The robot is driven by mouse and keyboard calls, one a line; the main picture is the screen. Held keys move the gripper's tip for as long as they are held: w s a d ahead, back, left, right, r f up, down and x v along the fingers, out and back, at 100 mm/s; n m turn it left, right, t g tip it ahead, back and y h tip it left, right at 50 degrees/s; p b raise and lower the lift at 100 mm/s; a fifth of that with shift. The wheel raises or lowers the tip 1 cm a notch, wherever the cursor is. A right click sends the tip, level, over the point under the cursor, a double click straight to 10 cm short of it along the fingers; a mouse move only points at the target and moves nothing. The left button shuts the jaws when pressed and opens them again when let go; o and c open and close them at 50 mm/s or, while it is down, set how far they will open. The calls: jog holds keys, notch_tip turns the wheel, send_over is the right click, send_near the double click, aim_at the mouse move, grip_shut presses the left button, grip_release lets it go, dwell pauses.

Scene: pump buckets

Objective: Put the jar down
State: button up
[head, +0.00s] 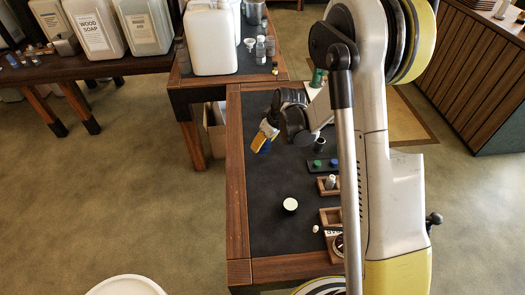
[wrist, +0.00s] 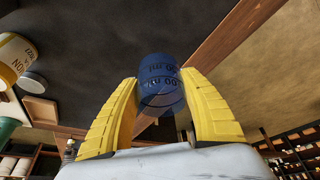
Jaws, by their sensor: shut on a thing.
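A dark blue jar (wrist: 160,72) with printed lettering sits between the two yellow fingers of my gripper (wrist: 159,92) in the wrist view. The fingers are shut on its sides. In the head view my gripper (head: 264,137) is over the left part of the dark-topped table (head: 262,232), and a bit of the blue jar (head: 266,147) shows beside the yellow fingers. The jar appears held above the tabletop; the exact gap cannot be told. The wrist view shows the table's wooden edge (wrist: 222,50) behind the jar.
A white-topped round container (head: 290,205) stands on the table, with bare dark surface around it. Wooden trays (head: 330,216) and small green and blue lids lie along the right. A large white jug (head: 211,42) stands on the table behind.

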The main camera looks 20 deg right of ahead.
aim_at(259, 155)
jog(key=shift+w+a+f+b, duration=0.15)
jog(key=shift+w+a+f, duration=0.1)
jog(key=shift+w+f, duration=0.3)
jog(key=shift+w+a+f+b, duration=0.15)
jog(key=shift+w+a+f, duration=0.15)
jog(key=shift+w, duration=0.4)
jog(key=shift+f+b, duration=0.85)
jog(key=shift+f, duration=1.05)
jog(key=shift+f, duration=0.25)
jog(key=o, duration=1.3)
jog(key=shift+r, duration=0.1)
jog(key=shift+r, duration=0.1)
